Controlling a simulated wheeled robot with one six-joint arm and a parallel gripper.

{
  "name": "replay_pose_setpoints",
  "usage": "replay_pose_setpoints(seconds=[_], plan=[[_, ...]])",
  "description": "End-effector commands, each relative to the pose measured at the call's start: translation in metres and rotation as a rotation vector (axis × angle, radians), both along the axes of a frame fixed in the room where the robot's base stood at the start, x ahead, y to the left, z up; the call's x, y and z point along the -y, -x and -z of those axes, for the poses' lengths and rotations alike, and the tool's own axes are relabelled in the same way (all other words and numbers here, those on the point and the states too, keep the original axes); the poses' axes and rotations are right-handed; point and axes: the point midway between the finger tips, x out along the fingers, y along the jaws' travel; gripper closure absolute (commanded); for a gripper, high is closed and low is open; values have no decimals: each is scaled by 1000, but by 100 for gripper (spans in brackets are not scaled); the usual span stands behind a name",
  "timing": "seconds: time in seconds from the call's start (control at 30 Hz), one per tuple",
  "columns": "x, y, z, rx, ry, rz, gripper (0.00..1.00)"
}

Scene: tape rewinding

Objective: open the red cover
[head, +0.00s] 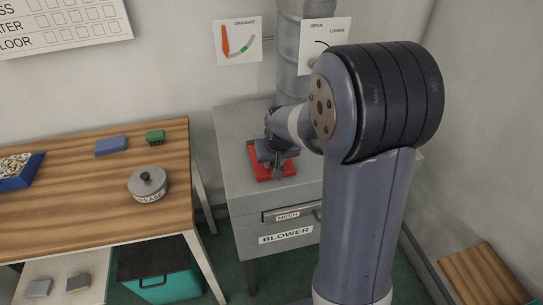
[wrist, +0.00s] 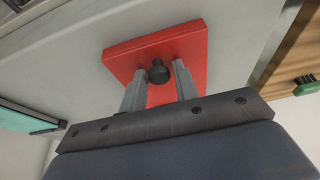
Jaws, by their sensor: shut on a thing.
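The red cover (head: 260,173) is a square plate on top of the grey blower box, and it looks flat there. A dark round knob (wrist: 158,73) stands on the cover in the wrist view. My gripper (wrist: 160,77) has one finger on each side of this knob and is shut on it. In the head view my gripper (head: 277,168) is over the cover and hides the knob and part of the plate. Whatever lies under the cover is hidden.
The blower box (head: 235,195) has a MESH drawer (head: 288,216) in front. A wooden table (head: 80,190) at left holds a grease tin (head: 147,185), a blue block (head: 112,146) and a green brush (head: 155,137). A grey duct (head: 292,70) rises behind the box.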

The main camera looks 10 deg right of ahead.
Motion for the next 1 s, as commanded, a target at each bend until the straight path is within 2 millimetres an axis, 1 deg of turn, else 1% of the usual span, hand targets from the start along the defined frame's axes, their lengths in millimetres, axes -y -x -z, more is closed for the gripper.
replay_pose_setpoints(seconds=[0.03, 0.2, 0.4, 0.47, 1.0], plan=[[0, 6, 10, -24, 0, 0, 84], [0, 6, 10, -25, 0, 0, 84], [0, 4, 5, -52, 0, 0, 85], [0, 4, 4, -64, 0, 0, 91], [0, -2, -8, -166, 0, 0, 91]])
